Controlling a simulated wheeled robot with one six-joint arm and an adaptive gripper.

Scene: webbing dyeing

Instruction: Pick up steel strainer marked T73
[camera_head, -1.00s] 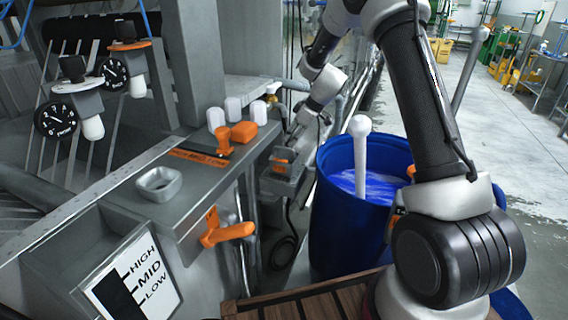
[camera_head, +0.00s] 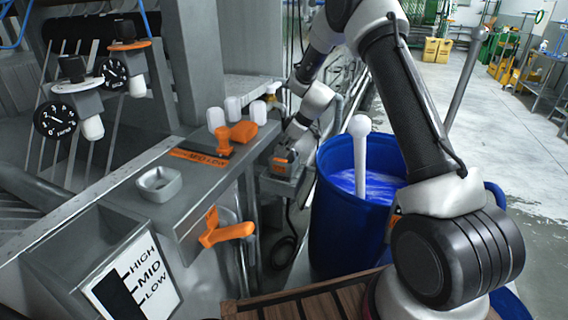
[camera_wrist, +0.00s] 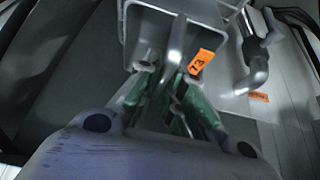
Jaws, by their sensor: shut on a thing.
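The steel strainer is a grey metal piece with an orange tag, seen in the wrist view (camera_wrist: 178,40). The tag is tilted and only partly legible, with a 3 showing. My gripper (camera_wrist: 168,82) has green fingers closed on the near part of this piece. In the head view the grey piece (camera_head: 279,186) with its orange mark is at the far end of the grey bench, left of the blue barrel. My wrist hides part of it, and the fingers cannot be made out there.
A blue barrel (camera_head: 330,215) with a white-ended rod in blue liquid stands close right of the strainer. The bench (camera_head: 150,212) carries white knobs, an orange lever (camera_head: 228,234) and a small metal cup (camera_head: 159,184). A pipe (camera_wrist: 252,62) runs right of the strainer.

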